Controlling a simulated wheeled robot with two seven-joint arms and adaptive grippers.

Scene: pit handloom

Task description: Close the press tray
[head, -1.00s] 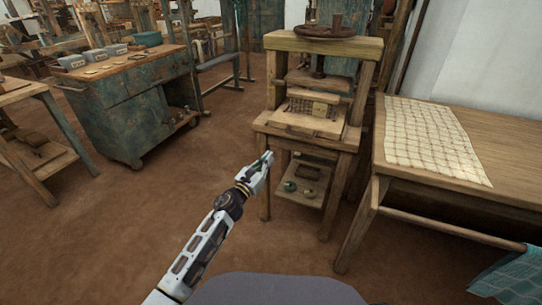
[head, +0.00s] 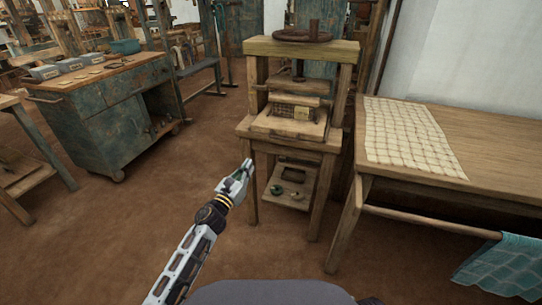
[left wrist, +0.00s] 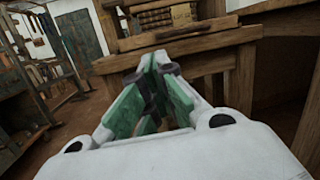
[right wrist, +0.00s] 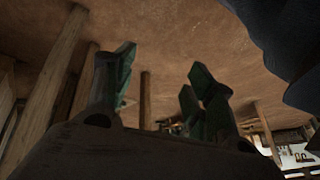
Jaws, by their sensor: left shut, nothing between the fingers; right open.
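The wooden press (head: 257,90) stands ahead, with a dark handwheel (head: 302,34) on top. Its press tray (head: 290,124) is a flat wooden board sticking out toward me at the front, with a small slatted block (head: 293,112) behind it. In the left wrist view the tray (left wrist: 185,33) lies just beyond the fingers. My left gripper (head: 245,166) is shut and empty, in front of the press's left front leg and lower than the tray. It also shows shut in the left wrist view (left wrist: 160,62). My right gripper (right wrist: 160,62) is open and empty, away from the press.
A wooden table (head: 480,150) with a gridded cloth (head: 410,137) stands close on the right of the press. A worn blue-green cabinet (head: 110,115) stands at the left. A low shelf (head: 292,188) under the press holds small round items. The brown floor between is clear.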

